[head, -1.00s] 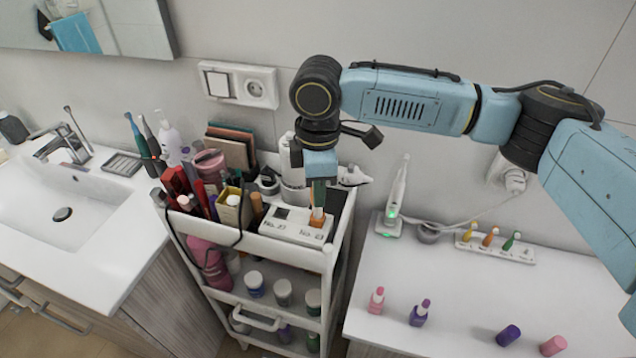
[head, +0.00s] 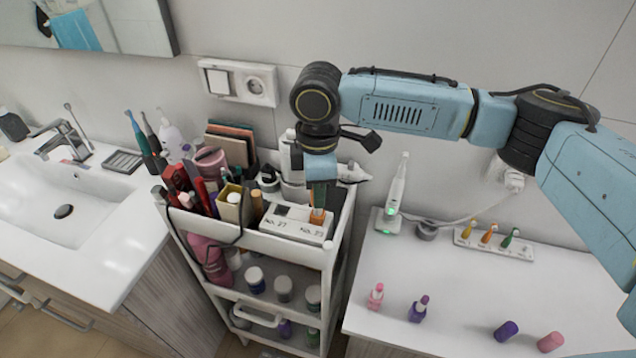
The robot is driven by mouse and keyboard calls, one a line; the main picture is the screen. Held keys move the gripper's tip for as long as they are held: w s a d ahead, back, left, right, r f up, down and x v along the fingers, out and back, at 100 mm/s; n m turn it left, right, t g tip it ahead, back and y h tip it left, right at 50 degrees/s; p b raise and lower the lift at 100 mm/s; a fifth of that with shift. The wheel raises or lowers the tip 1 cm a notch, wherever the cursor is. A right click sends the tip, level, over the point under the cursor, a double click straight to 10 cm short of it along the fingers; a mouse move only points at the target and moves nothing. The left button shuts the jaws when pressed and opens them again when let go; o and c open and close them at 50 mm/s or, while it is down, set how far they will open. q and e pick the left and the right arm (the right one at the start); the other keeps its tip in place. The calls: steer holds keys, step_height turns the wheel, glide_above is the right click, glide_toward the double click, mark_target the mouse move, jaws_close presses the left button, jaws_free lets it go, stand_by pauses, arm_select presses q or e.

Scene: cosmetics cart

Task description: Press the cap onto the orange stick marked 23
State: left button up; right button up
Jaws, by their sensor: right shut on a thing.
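The white holder block (head: 297,228) marked No. 27 and No. 23 stands on the cart's top tray. The orange stick (head: 318,215) is upright in its right part, behind the No. 23 label. My right gripper (head: 319,200) points straight down right above the stick and is shut on a narrow piece, which I take to be the cap. The fingers hide most of this cap, and I cannot tell whether it is fully seated on the stick. The left socket of the block looks dark and empty. My left gripper is not in view.
The cart's top tray (head: 210,237) is crowded on the left with brushes, tubes and a beige box (head: 234,205). White bottles (head: 293,165) stand close behind the gripper. The right counter (head: 445,290) holds small bottles, a charger stand (head: 388,222) and a rack (head: 490,243).

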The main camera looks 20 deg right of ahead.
steer(key=shift+f+p, duration=0.5)
steer(key=shift+f, duration=0.9)
stand_by(1.3)
steer(key=o, duration=1)
steer(key=shift+o, duration=0.5)
steer(key=o, duration=0.4)
steer(key=shift+r, duration=0.1)
step_height(320, 180, up, 5)
steer(key=p, duration=0.6)
steer(key=shift+r+p, duration=0.2)
steer(key=shift+p, duration=0.15)
steer(key=shift+r, duration=1.2)
